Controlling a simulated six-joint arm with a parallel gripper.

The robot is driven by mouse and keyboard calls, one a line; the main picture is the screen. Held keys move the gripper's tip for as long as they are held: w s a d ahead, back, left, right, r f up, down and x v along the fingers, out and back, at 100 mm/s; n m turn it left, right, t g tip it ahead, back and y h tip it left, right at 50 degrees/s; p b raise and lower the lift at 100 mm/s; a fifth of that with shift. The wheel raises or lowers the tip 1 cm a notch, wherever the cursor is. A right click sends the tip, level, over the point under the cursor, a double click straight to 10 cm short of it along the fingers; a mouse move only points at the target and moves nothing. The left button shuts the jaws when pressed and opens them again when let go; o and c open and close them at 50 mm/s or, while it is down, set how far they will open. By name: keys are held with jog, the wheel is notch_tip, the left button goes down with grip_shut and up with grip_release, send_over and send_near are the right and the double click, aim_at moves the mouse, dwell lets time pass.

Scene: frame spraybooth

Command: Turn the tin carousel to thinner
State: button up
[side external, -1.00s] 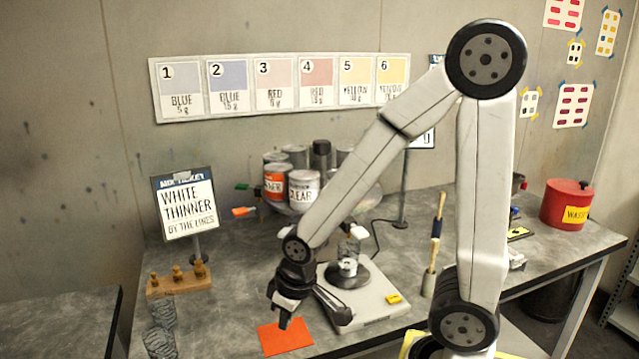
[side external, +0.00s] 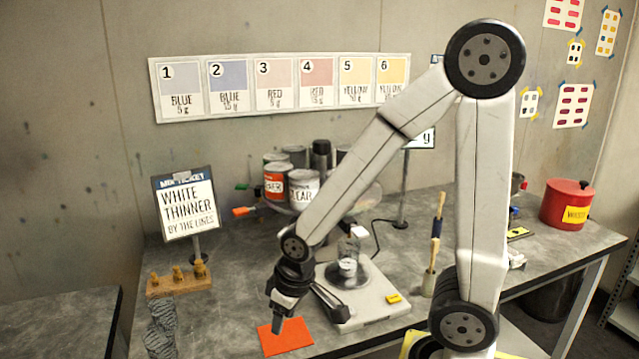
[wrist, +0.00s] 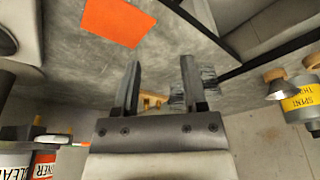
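The tin carousel (side external: 370,198) stands at the back of the bench, partly hidden behind my arm. Its front tins are an orange-labelled one (side external: 277,182) and a white CLEAR tin (side external: 304,188); more tins stand behind. The orange label's word is partly cut off, ending in "ER". The CLEAR tin (wrist: 12,165) and orange tin (wrist: 45,165) also show at the wrist view's lower left. My gripper (side external: 277,328) points down over the front of the bench, well away from the carousel. In the wrist view its fingers (wrist: 160,85) are apart with nothing between them.
A scale (side external: 370,312) with a beaker (side external: 348,266) stands right of my gripper. An orange sheet (side external: 286,338) lies below it. A wooden block with pegs (side external: 178,282) and the WHITE THINNER ticket (side external: 188,208) are left. A brush (side external: 436,232) stands right.

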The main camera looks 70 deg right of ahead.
jog(key=o, duration=0.5)
jog(key=shift+w+d+r+m, duration=0.15)
jog(key=shift+w+d+r, duration=0.15)
jog(key=shift+w, duration=0.3)
jog(key=shift+w+d+r+m, duration=0.15)
jog(key=shift+w+d+r, duration=0.15)
jog(key=shift+w, duration=0.25)
jog(key=w+d+r+m+t, duration=0.1)
jog(key=w+d+r+m, duration=0.2)
jog(key=w+d+r, duration=0.4)
notch_tip(320, 180, up, 18)
jog(key=m+h, duration=0.2)
send_over(322, 141)
jog(key=s+a, duration=0.2)
jog(key=s, duration=0.1)
jog(key=shift+w+d, duration=0.15)
jog(key=shift+f, duration=0.1)
jog(key=shift+x, duration=3.85)
jog(key=shift+w, duration=0.1)
jog(key=shift+c, duration=0.3)
